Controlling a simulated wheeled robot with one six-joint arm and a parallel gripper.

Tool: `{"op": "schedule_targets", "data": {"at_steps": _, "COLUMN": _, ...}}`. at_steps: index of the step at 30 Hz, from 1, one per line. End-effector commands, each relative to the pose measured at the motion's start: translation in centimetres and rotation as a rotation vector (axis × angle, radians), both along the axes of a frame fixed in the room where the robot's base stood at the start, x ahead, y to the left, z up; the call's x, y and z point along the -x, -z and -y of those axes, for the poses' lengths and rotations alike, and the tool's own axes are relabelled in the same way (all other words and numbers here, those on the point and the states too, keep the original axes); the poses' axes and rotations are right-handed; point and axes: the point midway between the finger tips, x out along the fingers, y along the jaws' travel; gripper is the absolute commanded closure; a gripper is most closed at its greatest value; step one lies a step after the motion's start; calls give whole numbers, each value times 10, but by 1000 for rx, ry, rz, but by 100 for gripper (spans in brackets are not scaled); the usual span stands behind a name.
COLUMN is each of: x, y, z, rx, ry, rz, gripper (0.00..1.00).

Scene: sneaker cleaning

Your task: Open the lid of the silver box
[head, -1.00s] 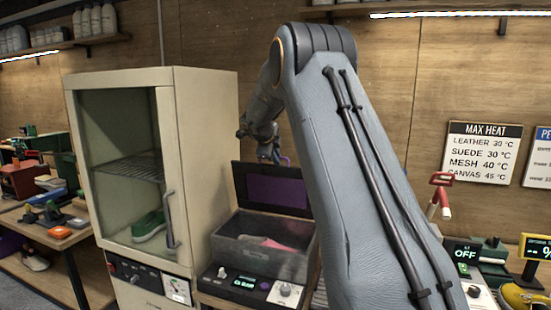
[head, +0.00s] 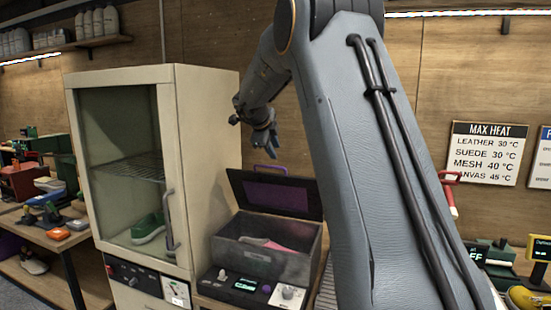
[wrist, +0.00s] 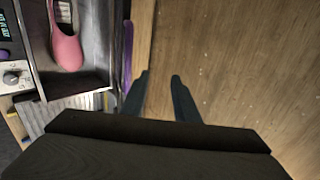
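The silver box (head: 262,262) stands right of the cream cabinet in the head view, a grey bin with a control panel at its front. Its dark lid (head: 233,190) with a purple inner panel stands raised at the back, leaning rearward, and a purple handle (head: 270,168) shows above it. A pink shoe (wrist: 67,45) lies inside the box. My gripper (head: 266,142) is above the raised lid, apart from it. In the wrist view my gripper (wrist: 160,78) has its fingers spread with nothing between them, beside a purple strip at the lid edge.
The cream cabinet (head: 130,75) with a glass door and a green shoe inside stands close on the left. A wooden wall (head: 420,60) is behind. Devices and a yellow item (head: 525,299) sit at the right. The space above the box is free.

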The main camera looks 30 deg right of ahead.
Motion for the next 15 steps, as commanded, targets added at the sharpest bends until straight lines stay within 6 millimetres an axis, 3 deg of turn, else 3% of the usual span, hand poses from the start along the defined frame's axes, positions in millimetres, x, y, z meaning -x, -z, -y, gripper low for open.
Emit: {"op": "schedule_targets", "data": {"at_steps": 15, "x": 3, "y": -7, "z": -3, "rx": 1, "ry": -1, "rz": 4, "gripper": 72}}
